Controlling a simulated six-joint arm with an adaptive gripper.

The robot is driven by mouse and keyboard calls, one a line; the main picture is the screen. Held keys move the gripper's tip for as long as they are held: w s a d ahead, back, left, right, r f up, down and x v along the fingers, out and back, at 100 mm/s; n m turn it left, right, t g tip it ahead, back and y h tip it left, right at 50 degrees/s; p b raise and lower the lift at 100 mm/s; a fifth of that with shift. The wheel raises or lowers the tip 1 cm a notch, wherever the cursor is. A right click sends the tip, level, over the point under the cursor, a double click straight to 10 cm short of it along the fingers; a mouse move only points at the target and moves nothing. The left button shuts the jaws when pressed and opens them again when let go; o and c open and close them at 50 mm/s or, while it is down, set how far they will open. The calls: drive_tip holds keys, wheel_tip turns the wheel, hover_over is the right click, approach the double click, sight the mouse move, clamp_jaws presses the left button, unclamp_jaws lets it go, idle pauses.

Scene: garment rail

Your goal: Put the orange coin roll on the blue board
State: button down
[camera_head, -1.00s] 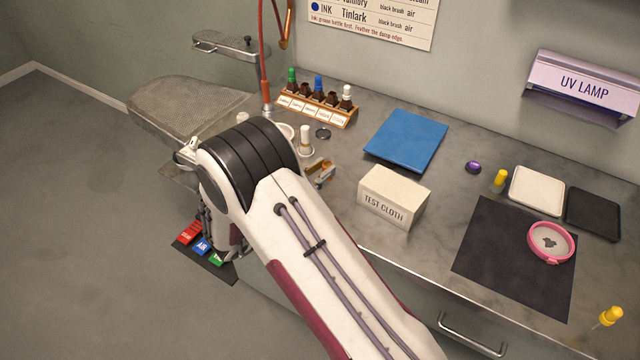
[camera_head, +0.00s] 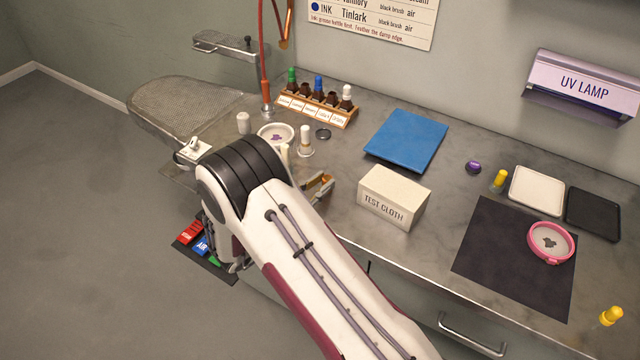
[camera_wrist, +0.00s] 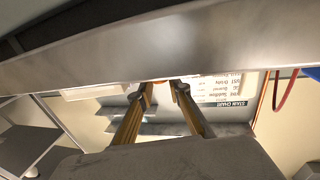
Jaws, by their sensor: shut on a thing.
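The blue board (camera_head: 405,140) lies flat and bare on the grey worktop near the wall, behind the test cloth box. My gripper (camera_head: 321,186) shows just past my arm's rounded joint, left of that box and apart from the board. Its brass-coloured fingers also show in the wrist view (camera_wrist: 161,91), close together. A small orange patch, which looks like the orange coin roll (camera_wrist: 160,81), shows between the fingertips, mostly hidden. The gripper is shut on it. No other orange roll shows on the worktop.
The test cloth box (camera_head: 394,197) stands between my gripper and the worktop's right part. A bottle rack (camera_head: 316,108), a dish (camera_head: 276,135) and a white-topped bottle (camera_head: 305,140) stand left of the board. A dark mat (camera_head: 500,255) lies at right.

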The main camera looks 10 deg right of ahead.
drive_tip(key=shift+f, duration=0.2)
drive_tip(key=c, duration=1.9)
unclamp_jaws()
drive_tip(key=shift+s+a, duration=0.1)
drive_tip(key=shift+a, duration=0.05)
drive_tip(key=shift+v, duration=3.7)
